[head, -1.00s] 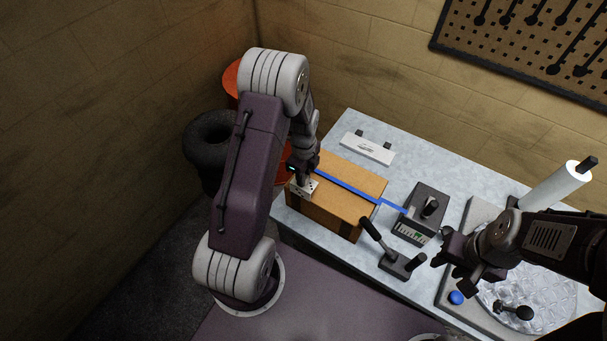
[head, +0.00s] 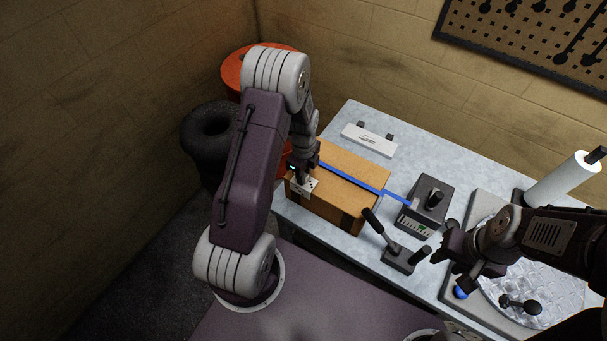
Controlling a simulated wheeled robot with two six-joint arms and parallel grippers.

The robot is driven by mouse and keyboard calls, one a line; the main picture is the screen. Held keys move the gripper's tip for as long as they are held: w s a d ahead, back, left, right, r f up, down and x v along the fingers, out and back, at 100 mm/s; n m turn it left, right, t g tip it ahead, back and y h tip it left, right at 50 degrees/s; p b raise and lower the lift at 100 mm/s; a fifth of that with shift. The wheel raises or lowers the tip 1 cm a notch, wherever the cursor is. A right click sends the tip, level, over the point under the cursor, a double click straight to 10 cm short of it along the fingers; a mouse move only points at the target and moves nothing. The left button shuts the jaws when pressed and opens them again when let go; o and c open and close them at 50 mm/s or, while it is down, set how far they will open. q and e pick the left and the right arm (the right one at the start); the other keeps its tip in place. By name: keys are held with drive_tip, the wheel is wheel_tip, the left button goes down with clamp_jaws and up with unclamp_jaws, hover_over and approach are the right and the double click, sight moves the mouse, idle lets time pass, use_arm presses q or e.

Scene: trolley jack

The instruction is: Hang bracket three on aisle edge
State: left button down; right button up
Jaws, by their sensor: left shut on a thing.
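A small pale metal bracket (head: 304,187) with dark holes sits at the left top corner of a brown cardboard box (head: 350,164). My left gripper (head: 303,175) is shut on the bracket from above; its fingers are partly hidden by my own arm. I cannot tell whether the bracket touches the box edge. A blue strap (head: 345,180) runs over the box top to a dark tensioner (head: 428,203) on the right. My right gripper (head: 446,268) is open and empty, above the bench near its front edge, right of the box.
The pale bench (head: 420,160) is clear behind the box, except for a white block (head: 369,139). A black lever tool (head: 396,250) stands in front of the tensioner. A white roll (head: 562,178) and a plastic-covered grey tray stand right. Black tires (head: 212,122) and an orange drum (head: 233,70) stand left.

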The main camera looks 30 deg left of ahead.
use_arm(q)
drive_tip(key=shift+f, duration=0.1)
drive_tip(key=c, duration=1.2)
unclamp_jaws()
wheel_tip(320, 180, up, 9)
drive_tip(key=shift+r+b, duration=0.1)
drive_tip(key=shift+b, duration=0.7)
